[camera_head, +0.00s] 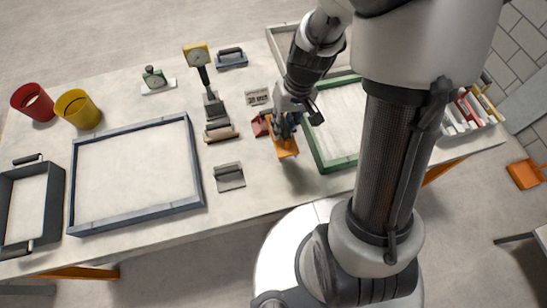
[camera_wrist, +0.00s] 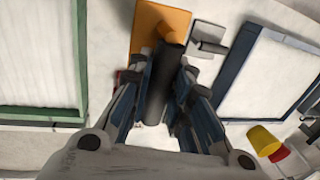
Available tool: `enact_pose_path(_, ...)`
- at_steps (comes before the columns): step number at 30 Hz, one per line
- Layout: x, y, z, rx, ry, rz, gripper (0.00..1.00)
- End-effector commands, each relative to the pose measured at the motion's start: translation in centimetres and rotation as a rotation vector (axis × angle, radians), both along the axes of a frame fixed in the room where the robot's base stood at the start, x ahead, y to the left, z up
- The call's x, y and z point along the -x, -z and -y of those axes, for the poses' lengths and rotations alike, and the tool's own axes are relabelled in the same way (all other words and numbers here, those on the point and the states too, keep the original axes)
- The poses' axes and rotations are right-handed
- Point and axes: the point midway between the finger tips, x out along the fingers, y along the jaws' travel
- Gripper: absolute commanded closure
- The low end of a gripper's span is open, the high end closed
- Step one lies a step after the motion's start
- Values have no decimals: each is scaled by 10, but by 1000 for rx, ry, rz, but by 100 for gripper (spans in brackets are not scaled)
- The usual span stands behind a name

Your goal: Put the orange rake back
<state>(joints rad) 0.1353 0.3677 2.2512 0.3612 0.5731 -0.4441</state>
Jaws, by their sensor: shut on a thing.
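The orange rake (camera_head: 285,148) is in my gripper (camera_head: 287,122), over the table between the blue-grey frame and the green frame. In the wrist view its flat orange head (camera_wrist: 150,25) points away from my gripper (camera_wrist: 160,105), and the fingers are shut around its dark handle (camera_wrist: 163,80). In the head view my gripper hides most of the handle. I cannot tell whether the head touches the table. A grey bin (camera_head: 462,125) with several coloured tools stands at the table's right end.
A small red item (camera_head: 261,126) lies close left of my gripper. A grey scraper (camera_head: 229,177) and a brown-edged tool (camera_head: 221,134) lie further left. The green frame (camera_head: 319,155) is right, the blue-grey frame (camera_head: 134,219) left. An orange object (camera_head: 525,174) is on the floor at right.

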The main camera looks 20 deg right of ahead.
Motion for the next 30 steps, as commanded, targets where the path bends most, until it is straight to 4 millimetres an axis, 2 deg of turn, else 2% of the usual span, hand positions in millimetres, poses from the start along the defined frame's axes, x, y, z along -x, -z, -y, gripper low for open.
enact_pose_path(1, 1, 20, 0, -1, 0, -6, 100)
enact_pose_path(3, 1, 40, 0, -1, 1, -6, 100)
enact_pose_path(9, 1, 92, 0, 0, 0, -4, 100)
enact_pose_path(12, 0, 112, 0, -1, 1, -3, 100)
enact_pose_path(20, 0, 134, 0, -1, 1, -1, 100)
enact_pose_path(25, 0, 162, 0, 0, 0, -2, 100)
enact_pose_path(30, -1, 170, 0, 0, 0, 0, 100)
